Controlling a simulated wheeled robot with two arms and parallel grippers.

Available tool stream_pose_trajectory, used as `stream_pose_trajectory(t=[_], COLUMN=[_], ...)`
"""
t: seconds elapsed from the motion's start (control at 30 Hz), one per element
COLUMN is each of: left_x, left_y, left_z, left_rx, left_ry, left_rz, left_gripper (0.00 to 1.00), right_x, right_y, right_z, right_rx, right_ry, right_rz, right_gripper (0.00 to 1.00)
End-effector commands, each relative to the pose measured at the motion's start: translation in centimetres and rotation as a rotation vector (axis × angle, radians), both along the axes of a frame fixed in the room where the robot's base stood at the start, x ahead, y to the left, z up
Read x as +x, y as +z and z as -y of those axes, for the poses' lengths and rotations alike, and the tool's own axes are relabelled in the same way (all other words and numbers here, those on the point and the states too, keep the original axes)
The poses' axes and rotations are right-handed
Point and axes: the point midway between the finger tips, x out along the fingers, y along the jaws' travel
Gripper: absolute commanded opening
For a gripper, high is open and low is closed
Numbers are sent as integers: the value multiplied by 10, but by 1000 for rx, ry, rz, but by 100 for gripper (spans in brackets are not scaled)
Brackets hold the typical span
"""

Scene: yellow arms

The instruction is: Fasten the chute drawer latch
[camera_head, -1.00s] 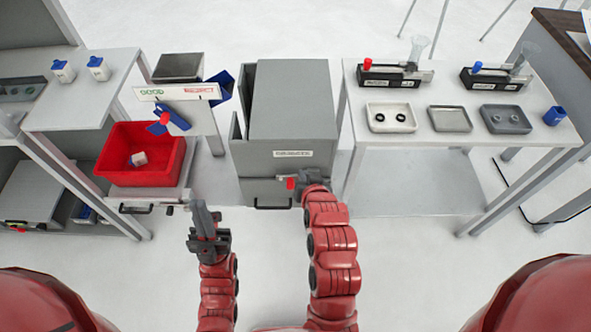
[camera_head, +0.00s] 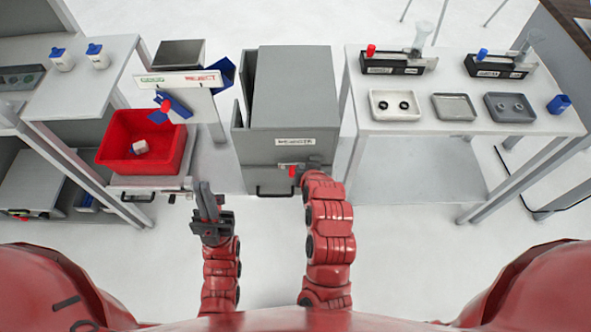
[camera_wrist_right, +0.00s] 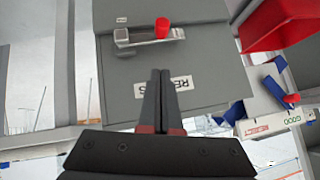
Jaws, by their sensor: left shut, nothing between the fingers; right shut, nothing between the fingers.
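A grey cabinet (camera_head: 285,120) labelled REJECTS stands in the middle. On its front is a metal latch with a red knob (camera_head: 293,170), above a black drawer handle (camera_head: 273,191). The right wrist view shows the latch's metal bar (camera_wrist_right: 142,42) and red knob (camera_wrist_right: 162,27) close up. My right gripper (camera_head: 313,164) is shut and empty at the cabinet front, just right of the knob. In the wrist view its fingertips (camera_wrist_right: 160,73) lie beside the REJECTS label, apart from the knob in the picture. My left gripper (camera_head: 205,187) is shut and empty, left of the cabinet.
A red bin (camera_head: 112,148) holding a small white item stands left on a shelf with a handle. A GOOD/REJECT sign (camera_head: 178,80) is behind it. The right table (camera_head: 425,122) bears trays and black fixtures. Open floor lies in front of the cabinet.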

Motion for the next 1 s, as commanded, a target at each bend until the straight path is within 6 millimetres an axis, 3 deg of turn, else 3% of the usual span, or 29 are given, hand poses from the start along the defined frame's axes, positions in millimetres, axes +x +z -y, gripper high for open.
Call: stream_pose_trajectory(t=[0.37,0.6,1.0], left_x=[0,0,0], left_y=[12,21,22], left_z=[0,0,0], left_rx=[0,0,0], left_ry=[0,0,0], left_rz=[0,0,0], left_gripper=[0,0,0], right_x=[41,39,40], right_y=[-39,-68,-77], right_z=[-10,-17,-20], right_rx=[0,-1,0], right_ry=[1,2,1], right_rz=[-4,-5,0], right_gripper=[0,0,0])
